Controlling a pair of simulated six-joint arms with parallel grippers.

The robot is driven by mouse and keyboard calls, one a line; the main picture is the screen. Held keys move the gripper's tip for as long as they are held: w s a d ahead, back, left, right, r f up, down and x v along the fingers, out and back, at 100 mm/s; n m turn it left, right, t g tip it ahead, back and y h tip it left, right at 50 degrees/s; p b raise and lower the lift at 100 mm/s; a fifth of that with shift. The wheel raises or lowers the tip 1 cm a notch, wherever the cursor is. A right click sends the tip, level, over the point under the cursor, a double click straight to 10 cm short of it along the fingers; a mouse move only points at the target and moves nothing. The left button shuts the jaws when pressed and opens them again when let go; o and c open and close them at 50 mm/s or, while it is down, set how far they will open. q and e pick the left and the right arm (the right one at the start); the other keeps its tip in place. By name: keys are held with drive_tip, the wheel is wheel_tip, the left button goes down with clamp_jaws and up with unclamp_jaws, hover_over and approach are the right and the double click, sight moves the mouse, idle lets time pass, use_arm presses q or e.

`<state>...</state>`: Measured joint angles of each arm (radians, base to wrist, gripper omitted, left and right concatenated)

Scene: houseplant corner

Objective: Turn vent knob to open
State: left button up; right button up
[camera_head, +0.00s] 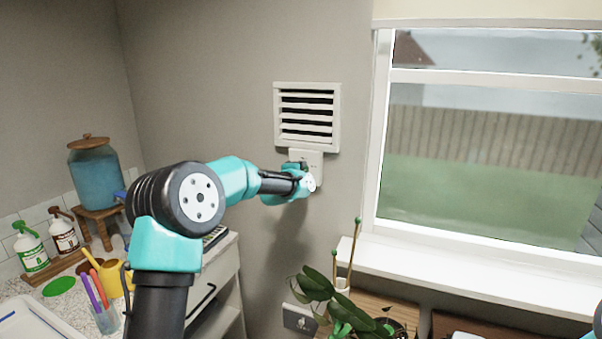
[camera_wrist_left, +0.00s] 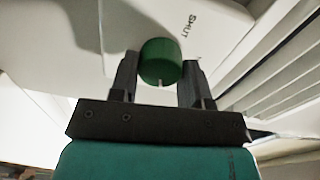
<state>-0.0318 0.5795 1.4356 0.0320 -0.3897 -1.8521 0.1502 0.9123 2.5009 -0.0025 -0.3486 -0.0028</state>
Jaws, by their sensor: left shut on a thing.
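The vent knob (camera_wrist_left: 160,60) is a green round knob with a small white mark on its near side. It sits on a white plate (camera_head: 313,157) on the wall. The word SHUT is printed on the plate in the left wrist view (camera_wrist_left: 187,27). My left gripper (camera_wrist_left: 160,75) has one finger on each side of the knob and is shut on it. In the head view my left arm reaches to the plate and its wrist hides the knob. The white vent (camera_head: 307,117) is directly above the plate, with dark gaps between its slats. My right gripper is not in view.
A window (camera_head: 490,140) with a white sill (camera_head: 460,272) is to the right. A leafy plant (camera_head: 318,288) stands below it. A wall socket (camera_head: 299,318) is low on the wall. Bottles, pens and a blue dispenser (camera_head: 97,178) stand on the counter at left.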

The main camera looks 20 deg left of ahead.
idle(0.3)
use_arm(q)
drive_tip(key=o, duration=0.9)
drive_tip(key=s, duration=1.7)
drive_tip(key=shift+s+a+r, duration=0.2)
drive_tip(key=shift+a+r, duration=0.1)
drive_tip(key=shift+r, duration=0.1)
